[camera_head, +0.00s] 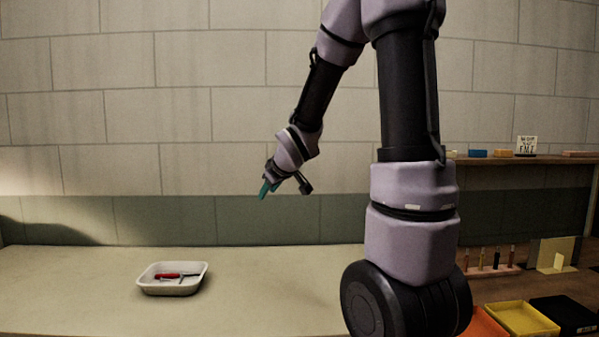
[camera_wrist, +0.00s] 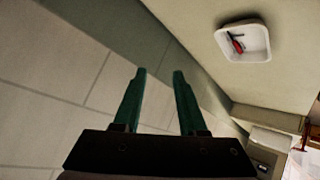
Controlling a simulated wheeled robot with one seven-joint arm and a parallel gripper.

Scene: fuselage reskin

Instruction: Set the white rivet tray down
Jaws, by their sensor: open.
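The white rivet tray (camera_head: 150,287) sits flat on the pale tabletop (camera_head: 80,300) at the lower left of the head view. A red item (camera_head: 167,275) and a small dark thin piece lie in it. The tray also shows in the wrist view (camera_wrist: 258,54), at the upper right. My gripper (camera_head: 284,192) is up in the air, to the right of the tray and well above the table, not touching it. In the wrist view its two green fingers (camera_wrist: 160,75) are apart with nothing between them.
At the right are a yellow bin (camera_head: 522,318), a black bin (camera_head: 565,315) and an orange bin. A rack of upright tools (camera_head: 490,268) and a yellow stand (camera_head: 558,253) stand behind them. A shelf (camera_head: 520,160) holds small boxes and a sign. The table around the tray is clear.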

